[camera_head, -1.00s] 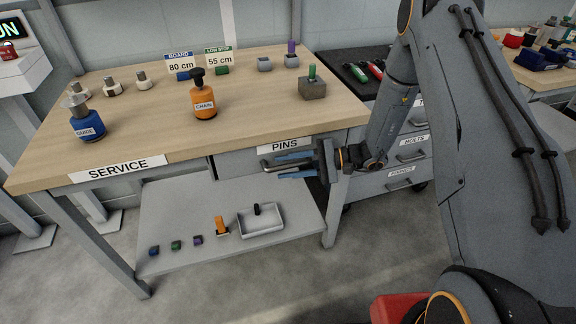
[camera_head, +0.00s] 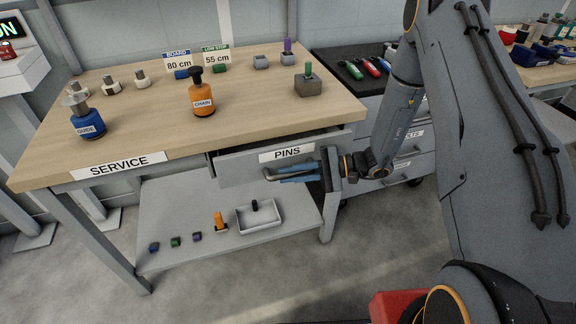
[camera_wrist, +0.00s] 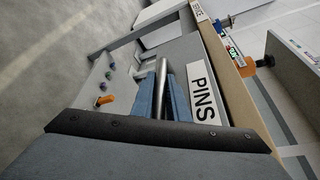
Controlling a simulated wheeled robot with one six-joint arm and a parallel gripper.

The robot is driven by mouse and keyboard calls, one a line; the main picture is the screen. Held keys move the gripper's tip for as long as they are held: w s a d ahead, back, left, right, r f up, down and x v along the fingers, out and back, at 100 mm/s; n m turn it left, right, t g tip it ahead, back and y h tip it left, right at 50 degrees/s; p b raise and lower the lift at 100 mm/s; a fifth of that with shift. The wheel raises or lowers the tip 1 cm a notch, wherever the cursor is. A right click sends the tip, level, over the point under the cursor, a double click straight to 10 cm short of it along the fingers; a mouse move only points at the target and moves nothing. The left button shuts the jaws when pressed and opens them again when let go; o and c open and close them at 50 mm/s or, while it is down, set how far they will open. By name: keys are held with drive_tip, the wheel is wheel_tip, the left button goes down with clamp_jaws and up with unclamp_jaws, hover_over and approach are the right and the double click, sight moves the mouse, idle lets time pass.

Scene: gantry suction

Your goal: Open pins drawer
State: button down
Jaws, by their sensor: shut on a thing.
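The pins drawer (camera_head: 236,168) is a grey drawer under the right part of the wooden bench top, with a white PINS label (camera_head: 287,153) on its front. It stands partly out, with a dark gap above its front. My gripper (camera_head: 292,172) is at the drawer's front, below the label, with its blue fingers shut on the bar handle (camera_head: 268,175). In the wrist view the metal handle (camera_wrist: 161,80) runs between the two blue fingers, beside the PINS label (camera_wrist: 204,94). The drawer's inside is mostly hidden.
The bench top (camera_head: 150,120) holds an orange CHAIN bottle (camera_head: 202,99), a blue GUIDE bottle (camera_head: 88,123) and a grey block with a green pin (camera_head: 308,85). The lower shelf (camera_head: 180,205) carries a white tray (camera_head: 262,228). A grey drawer cabinet (camera_head: 400,165) stands close right of the bench.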

drive_tip(key=s+d+p, duration=0.2)
drive_tip(key=s, duration=0.7)
drive_tip(key=s+d+p, duration=0.2)
drive_tip(key=s+d, duration=0.1)
drive_tip(key=s, duration=0.7)
drive_tip(key=shift+s+d, duration=0.15)
drive_tip(key=shift+d, duration=0.2)
drive_tip(key=c, duration=1.7)
unclamp_jaws()
drive_tip(key=shift+c, duration=0.2)
drive_tip(key=b+v, duration=0.2)
drive_tip(key=v, duration=0.6)
drive_tip(key=shift+a, duration=0.1)
